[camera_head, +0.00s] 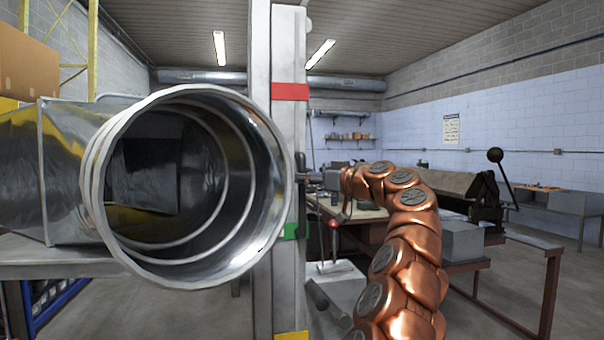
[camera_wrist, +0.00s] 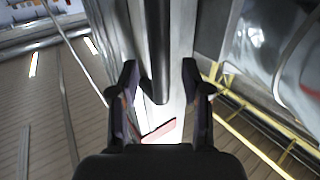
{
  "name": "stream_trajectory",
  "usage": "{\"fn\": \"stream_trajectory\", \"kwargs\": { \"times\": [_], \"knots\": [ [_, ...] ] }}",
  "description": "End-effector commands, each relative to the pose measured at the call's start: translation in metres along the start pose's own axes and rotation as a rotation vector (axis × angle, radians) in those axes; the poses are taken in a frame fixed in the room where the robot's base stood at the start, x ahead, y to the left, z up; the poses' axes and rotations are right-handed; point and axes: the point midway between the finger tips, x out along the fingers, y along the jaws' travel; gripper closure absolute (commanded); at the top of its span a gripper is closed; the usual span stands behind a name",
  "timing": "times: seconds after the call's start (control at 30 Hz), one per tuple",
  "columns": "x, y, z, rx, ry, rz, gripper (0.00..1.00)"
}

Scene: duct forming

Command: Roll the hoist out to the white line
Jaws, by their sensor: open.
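The hoist's upright mast (camera_head: 287,130) is pale grey, with red, green and yellow bands. It stands just right of a large shiny round duct (camera_head: 272,200). My copper arm comes up on the right and bends toward the mast; my gripper is small and hard to make out there. In the wrist view my gripper (camera_wrist: 160,70) is open, its two black fingers apart. A dark bar (camera_wrist: 157,45) lies between them in the picture, in front of the pale mast (camera_wrist: 182,60); I cannot tell whether they touch it. No white line shows in either view.
A square metal duct section (camera_head: 75,165) joins the round one at left, by a cardboard box (camera_head: 27,65) and yellow frame (camera_head: 92,45). A workbench (camera_head: 350,212) and a machine with a ball-ended lever (camera_head: 495,156) stand behind my arm. Grey floor shows at lower right.

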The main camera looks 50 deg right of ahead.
Motion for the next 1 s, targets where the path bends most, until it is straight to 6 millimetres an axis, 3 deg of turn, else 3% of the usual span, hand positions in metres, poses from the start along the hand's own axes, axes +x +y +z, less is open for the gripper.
{"fn": "stream_trajectory", "kwargs": {
  "times": [0.23, 0.6, 1.0],
  "knots": [
    [0.025, 0.001, -0.002, 0.001, 0.000, 0.001, 0.53],
    [0.030, 0.001, -0.001, 0.000, 0.002, 0.001, 0.53],
    [0.030, 0.001, -0.001, 0.000, 0.001, 0.001, 0.93]
  ]
}}
